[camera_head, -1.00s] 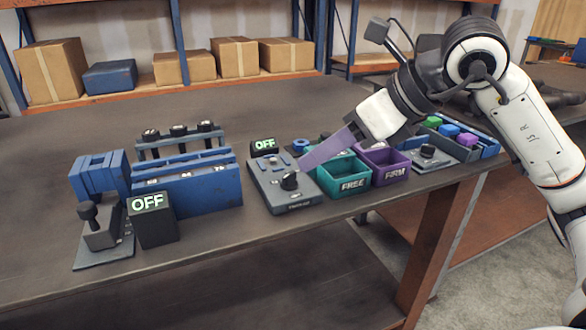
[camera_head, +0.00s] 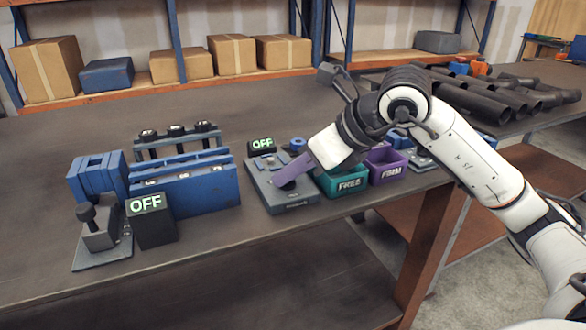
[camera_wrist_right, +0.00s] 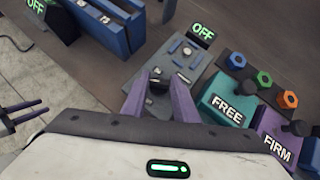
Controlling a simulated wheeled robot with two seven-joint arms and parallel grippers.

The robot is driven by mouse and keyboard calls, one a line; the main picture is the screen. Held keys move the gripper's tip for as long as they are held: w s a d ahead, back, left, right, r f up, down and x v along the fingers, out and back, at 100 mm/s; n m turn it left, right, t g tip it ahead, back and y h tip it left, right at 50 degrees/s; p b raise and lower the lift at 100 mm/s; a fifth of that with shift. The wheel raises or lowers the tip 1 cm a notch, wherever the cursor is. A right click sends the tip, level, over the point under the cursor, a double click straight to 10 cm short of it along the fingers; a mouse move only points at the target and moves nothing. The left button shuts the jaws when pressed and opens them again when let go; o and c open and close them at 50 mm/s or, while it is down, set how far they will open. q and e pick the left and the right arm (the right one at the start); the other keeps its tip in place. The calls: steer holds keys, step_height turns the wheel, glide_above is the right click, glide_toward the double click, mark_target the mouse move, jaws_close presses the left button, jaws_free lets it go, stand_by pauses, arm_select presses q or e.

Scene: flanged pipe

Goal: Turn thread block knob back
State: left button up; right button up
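The grey thread block (camera_head: 290,205) sits near the table's front edge, with a small OFF display (camera_head: 262,144) behind it. The display also reads OFF in the right wrist view (camera_wrist_right: 203,32). My right gripper (camera_head: 285,183) is over the block's front part, pointing down at the black knob. In the right wrist view its two purple fingers (camera_wrist_right: 160,82) stand apart, with the dark knob (camera_wrist_right: 157,86) between them. Contact with the knob is not clear. In the head view the fingers hide the knob.
Right of the block stand a teal FREE bin (camera_head: 343,185) and a purple FIRM bin (camera_head: 386,168). Left is a blue fixture (camera_head: 205,192) with another OFF display (camera_head: 148,205) in front. Dark pipes (camera_head: 485,100) lie at the back right.

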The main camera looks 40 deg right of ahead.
steer(key=c, duration=0.3)
steer(key=shift+c, duration=0.2)
